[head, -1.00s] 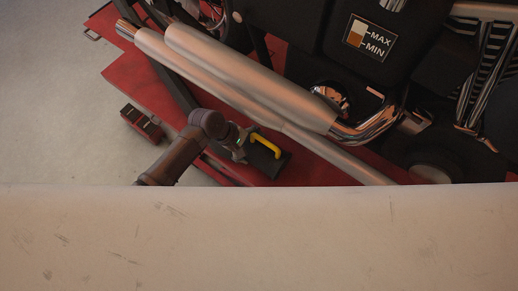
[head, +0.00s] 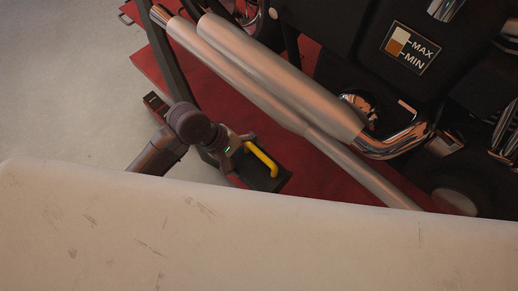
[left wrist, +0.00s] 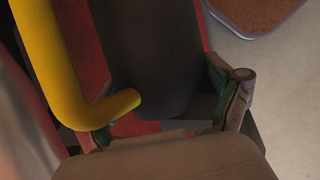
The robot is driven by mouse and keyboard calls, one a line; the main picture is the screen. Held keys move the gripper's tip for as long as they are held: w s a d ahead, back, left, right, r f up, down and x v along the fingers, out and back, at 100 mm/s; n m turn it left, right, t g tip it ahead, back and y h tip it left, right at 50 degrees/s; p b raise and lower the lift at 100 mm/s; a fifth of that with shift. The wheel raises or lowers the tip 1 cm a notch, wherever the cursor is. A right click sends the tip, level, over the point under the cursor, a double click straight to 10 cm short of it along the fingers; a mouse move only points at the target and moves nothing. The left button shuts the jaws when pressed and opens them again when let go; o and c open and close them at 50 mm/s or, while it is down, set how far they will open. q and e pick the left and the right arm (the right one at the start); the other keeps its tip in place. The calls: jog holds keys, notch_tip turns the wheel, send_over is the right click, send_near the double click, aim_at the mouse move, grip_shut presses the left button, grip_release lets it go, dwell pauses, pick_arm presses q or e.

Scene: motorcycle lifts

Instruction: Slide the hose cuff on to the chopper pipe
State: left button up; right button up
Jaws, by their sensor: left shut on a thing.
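My left gripper (head: 236,152) is shut on the hose cuff (head: 268,178), a dark piece with a yellow handle (head: 261,158). In the left wrist view the dark cuff (left wrist: 150,55) lies between the fingers (left wrist: 170,105), with the yellow handle on its left. The cuff's opening cannot be made out. Two silver chopper pipes (head: 265,75) run diagonally along the motorcycle in the head view. My right gripper is not in view.
The red lift platform (head: 160,72) lies under the motorcycle and the held cuff. Grey floor (head: 60,80) is clear at left.

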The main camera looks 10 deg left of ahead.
pick_arm(q)
jog(key=shift+s+a+r, duration=0.6)
jog(key=shift+s+r, duration=0.1)
jog(key=shift+s, duration=0.1)
jog(key=shift+r, duration=0.15)
jog(key=shift+r+p, duration=0.15)
jog(key=shift+p, duration=0.8)
jog(key=w+a+p, duration=0.3)
jog(key=w+a, duration=0.6)
jog(key=a, duration=0.4)
jog(key=shift+w, duration=0.2)
